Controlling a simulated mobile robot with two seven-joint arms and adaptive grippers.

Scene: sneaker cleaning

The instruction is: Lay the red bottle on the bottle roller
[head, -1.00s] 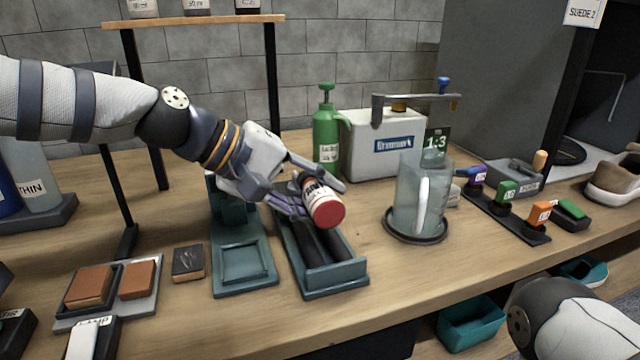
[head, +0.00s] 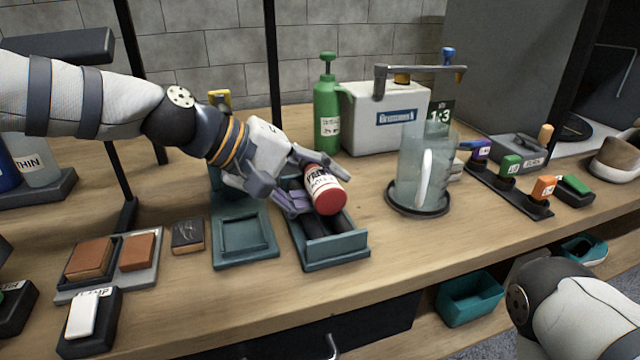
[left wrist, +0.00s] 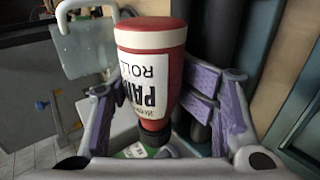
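The red bottle (head: 322,186) has a white label and a red base, which faces the head camera. It is tilted in the head view. The bottle roller (head: 335,250) is a teal tray with two dark rollers. The bottle is over its rear part, close above the rollers; contact cannot be told. My right gripper is out of view.
A teal stand (head: 245,250) is left of the roller. A clear jug (head: 422,180) stands right of it. The green spray bottle (head: 327,110) and white machine (head: 385,120) are behind. Brown blocks (head: 90,257) lie front left.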

